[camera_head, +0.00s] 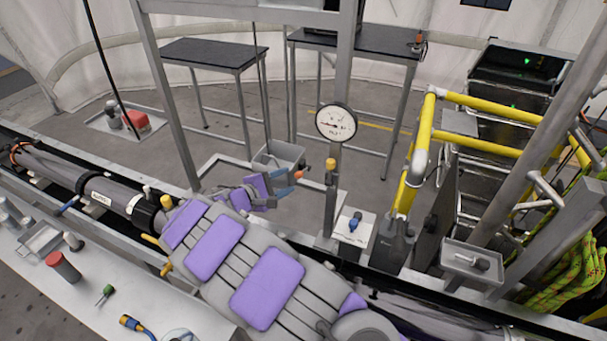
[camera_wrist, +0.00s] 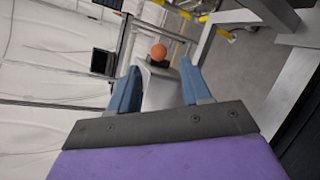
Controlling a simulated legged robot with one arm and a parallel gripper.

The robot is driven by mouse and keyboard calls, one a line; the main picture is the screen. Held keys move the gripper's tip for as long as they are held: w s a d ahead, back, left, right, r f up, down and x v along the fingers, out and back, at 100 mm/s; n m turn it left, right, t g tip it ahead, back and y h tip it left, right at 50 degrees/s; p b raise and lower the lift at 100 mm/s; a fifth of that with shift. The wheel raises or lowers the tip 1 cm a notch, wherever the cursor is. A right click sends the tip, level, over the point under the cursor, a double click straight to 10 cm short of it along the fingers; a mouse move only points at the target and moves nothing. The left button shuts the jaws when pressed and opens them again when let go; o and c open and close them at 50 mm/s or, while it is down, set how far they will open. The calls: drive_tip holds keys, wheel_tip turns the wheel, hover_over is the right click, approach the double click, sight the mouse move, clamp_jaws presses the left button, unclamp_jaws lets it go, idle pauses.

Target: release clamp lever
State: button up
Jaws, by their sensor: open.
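My gripper (camera_head: 284,180), with blue fingers, is open in the head view, past the end of my purple-padded arm. A small orange knob (camera_head: 298,174) shows right at its fingertips. In the wrist view, the gripper (camera_wrist: 160,78) has its fingers spread wide with nothing between them. A round orange knob (camera_wrist: 158,51) on a dark base stands ahead, roughly centred beyond the fingertips. The lever shaft below the knob cannot be made out. I cannot tell whether knob and fingers touch. A second lever with a yellow knob (camera_head: 330,164) stands upright below the gauge.
A round gauge (camera_head: 336,123) stands on a post right of my gripper. A grey open box (camera_head: 283,158) is just behind it. Yellow railings (camera_head: 421,150) rise at the right. A long grey tube (camera_head: 104,192) lies at the left. Two dark-topped tables (camera_head: 214,53) stand behind.

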sight(303, 173)
drive_tip(key=b+x, duration=0.1)
drive_tip(key=x, duration=0.7)
drive_tip(key=shift+d, duration=0.1)
drive_tip(key=shift+w+d, duration=0.1)
drive_tip(key=shift+d, duration=0.05)
drive_tip(key=shift+a, duration=0.25)
drive_tip(key=shift+c, duration=0.4)
drive_tip(key=shift+d, duration=0.15)
clamp_jaws()
